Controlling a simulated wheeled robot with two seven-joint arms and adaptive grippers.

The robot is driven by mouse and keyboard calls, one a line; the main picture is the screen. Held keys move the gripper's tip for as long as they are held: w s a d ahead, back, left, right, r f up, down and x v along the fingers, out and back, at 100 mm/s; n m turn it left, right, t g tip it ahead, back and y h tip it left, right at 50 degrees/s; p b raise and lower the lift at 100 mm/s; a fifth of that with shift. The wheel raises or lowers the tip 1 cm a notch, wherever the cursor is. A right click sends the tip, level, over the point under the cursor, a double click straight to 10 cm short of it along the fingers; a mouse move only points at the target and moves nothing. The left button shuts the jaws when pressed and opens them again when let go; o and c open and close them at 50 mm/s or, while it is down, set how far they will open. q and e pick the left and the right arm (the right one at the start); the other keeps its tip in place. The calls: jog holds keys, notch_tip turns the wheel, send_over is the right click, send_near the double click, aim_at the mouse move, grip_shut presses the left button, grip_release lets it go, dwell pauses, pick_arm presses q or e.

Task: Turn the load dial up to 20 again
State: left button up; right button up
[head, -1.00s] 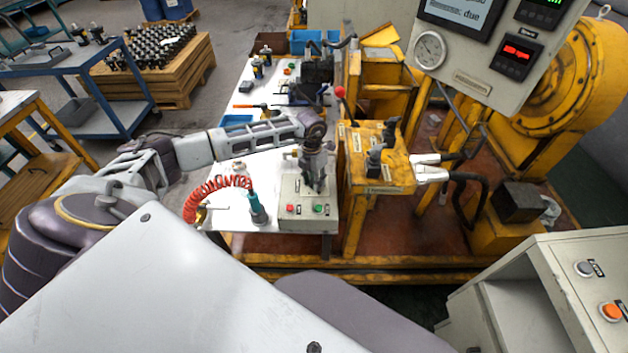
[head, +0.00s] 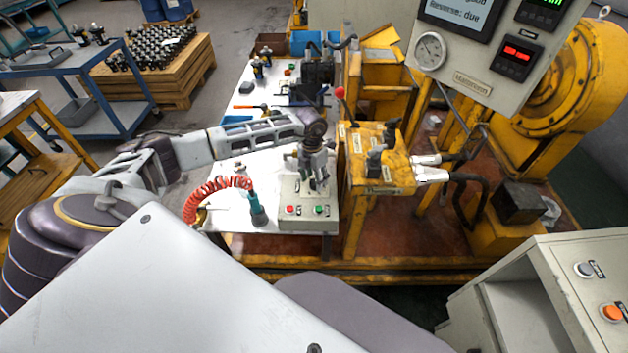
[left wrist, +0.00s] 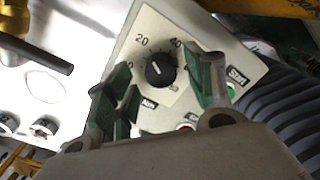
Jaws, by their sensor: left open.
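The load dial (left wrist: 160,70) is a black round knob on the pale control box (left wrist: 178,30), with printed numbers such as 20 and 40 around it. Its exact pointer setting is hard to read. My left gripper (left wrist: 165,92) is open, with green-padded fingers on either side of the dial in the left wrist view. I cannot tell whether they touch it. In the head view my left gripper (head: 318,184) is over the control box (head: 292,222) and hides the dial. My right gripper is not in view.
Red (head: 291,210) and green (head: 319,210) buttons sit on the box's near part. A red coiled hose (head: 215,185) with a teal tool (head: 257,210) lies to the left. The yellow block (head: 385,172) with levers stands close on the right.

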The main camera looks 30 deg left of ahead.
aim_at(313, 181)
pick_arm(q)
notch_tip(313, 181, up, 11)
jog(key=shift+a, duration=0.3)
dwell(0.9)
